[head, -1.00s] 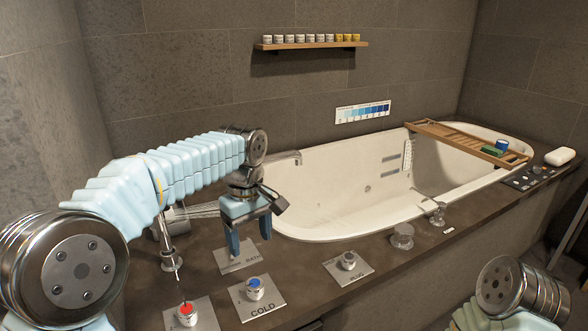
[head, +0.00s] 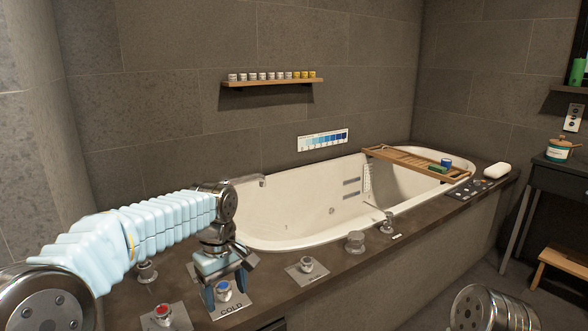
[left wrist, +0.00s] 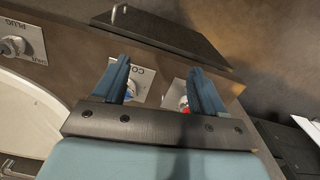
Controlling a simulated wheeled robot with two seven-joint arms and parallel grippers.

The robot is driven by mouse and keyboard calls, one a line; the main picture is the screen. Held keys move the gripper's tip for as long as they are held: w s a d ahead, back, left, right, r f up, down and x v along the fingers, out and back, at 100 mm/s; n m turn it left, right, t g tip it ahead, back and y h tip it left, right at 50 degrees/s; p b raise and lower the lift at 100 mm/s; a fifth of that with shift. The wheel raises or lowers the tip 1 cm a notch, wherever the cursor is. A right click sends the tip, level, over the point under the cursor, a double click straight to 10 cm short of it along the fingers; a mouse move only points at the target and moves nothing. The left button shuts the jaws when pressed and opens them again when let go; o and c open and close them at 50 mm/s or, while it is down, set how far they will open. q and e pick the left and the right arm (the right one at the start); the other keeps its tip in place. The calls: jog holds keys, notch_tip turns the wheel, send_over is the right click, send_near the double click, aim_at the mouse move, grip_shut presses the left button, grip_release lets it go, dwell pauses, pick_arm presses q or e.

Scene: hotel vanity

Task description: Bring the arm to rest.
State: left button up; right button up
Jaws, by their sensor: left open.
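My left arm, in a light blue padded sleeve (head: 150,228), reaches in from the left in the head view. Its gripper (head: 226,291) points down over the vanity deck, open and with nothing between its fingers. The blue-topped cold knob (head: 224,290) shows between the fingers in the head view; I cannot tell how far below it lies. In the left wrist view the open fingers (left wrist: 159,78) show the blue knob (left wrist: 131,90) by the left finger and the red knob (left wrist: 184,104) by the right one. My right gripper is out of view; only a metal joint of my right arm shows.
The red-topped knob (head: 163,312) and the plug knob (head: 307,264) stand on the dark deck. The white bathtub (head: 290,235) lies behind, with a wooden tray (head: 415,164) across it. A dark side table (head: 552,172) and wooden stool (head: 563,260) stand at right.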

pick_arm(q)
jog(key=s+d+f+m+h, duration=0.1)
jog(key=s+f+m, duration=0.15)
jog(key=f, duration=1.15)
jog(key=s+d+f+m+h, duration=0.1)
jog(key=s+d+f+m, duration=0.15)
jog(key=f, duration=1.05)
jog(key=s+f+m+h, duration=0.2)
jog(key=s+f, duration=1)
jog(key=s, duration=0.4)
jog(key=shift+s+f+t, duration=0.3)
jog(key=shift+s+f, duration=0.1)
